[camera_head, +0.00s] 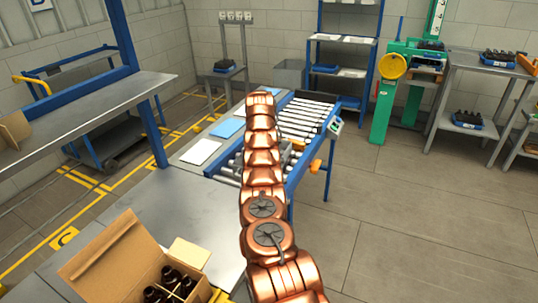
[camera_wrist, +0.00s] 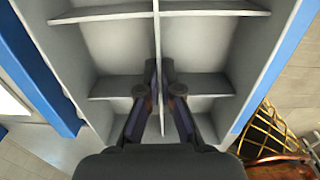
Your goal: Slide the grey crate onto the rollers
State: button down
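The grey crate (camera_wrist: 110,45) fills most of the wrist view. I look down into its empty compartments, split by thin grey dividers. My gripper (camera_wrist: 161,88) points down into it, with one dark finger on each side of the long middle divider. The fingers are drawn close together and look shut on that divider. In the head view my copper arm reaches over the rollers (camera_head: 309,118) and hides my gripper and most or all of the crate.
A blue rail (camera_wrist: 40,70) runs along the crate's left side. White (camera_head: 201,152) and blue (camera_head: 227,127) sheets lie left of the rollers. An open carton (camera_head: 115,250) of amber bottles stands at the near left.

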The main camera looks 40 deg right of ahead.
jog(key=c, duration=1.8)
grip_release()
jog(key=shift+c, duration=0.2)
jog(key=o, duration=0.6)
jog(key=shift+a, duration=0.1)
jog(key=shift+r, duration=0.15)
